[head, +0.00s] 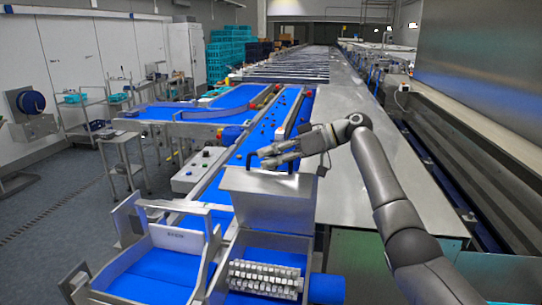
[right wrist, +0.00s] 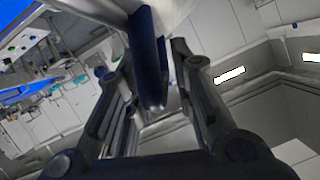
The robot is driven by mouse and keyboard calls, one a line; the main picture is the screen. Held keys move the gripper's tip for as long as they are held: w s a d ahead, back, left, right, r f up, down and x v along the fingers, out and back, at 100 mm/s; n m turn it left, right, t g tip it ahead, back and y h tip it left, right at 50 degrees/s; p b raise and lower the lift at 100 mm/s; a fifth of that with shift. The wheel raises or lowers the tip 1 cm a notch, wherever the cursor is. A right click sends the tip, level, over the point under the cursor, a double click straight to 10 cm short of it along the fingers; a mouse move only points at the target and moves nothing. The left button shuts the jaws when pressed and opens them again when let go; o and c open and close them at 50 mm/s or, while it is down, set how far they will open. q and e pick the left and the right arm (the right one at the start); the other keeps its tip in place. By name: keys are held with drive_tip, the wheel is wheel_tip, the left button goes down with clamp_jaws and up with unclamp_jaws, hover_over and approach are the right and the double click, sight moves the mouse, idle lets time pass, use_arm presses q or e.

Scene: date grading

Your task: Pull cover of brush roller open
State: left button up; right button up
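The metal cover (head: 262,212) is a grey sheet-metal box over the blue conveyor lane at the middle of the head view. A dark handle (head: 268,163) stands on its top; it also shows in the right wrist view (right wrist: 149,62). My right gripper (head: 282,153) is at this handle, reaching in from the right. In the right wrist view its fingers are apart, one on each side of the handle, with gaps visible. A pale studded roller (head: 265,279) lies exposed in front of and below the cover. My left gripper is not in view.
Blue conveyor belts (head: 262,140) with scattered dates run behind the cover. A control box with buttons (head: 198,168) stands to its left. A metal-framed blue chute (head: 160,270) is at the front left. A bare steel surface (head: 345,190) lies to the right.

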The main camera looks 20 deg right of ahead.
idle(0.3)
drive_tip(key=shift+s+d+r, duration=0.15)
drive_tip(key=shift+d, duration=0.15)
drive_tip(key=v, duration=1.1)
drive_tip(key=shift+d, duration=0.15)
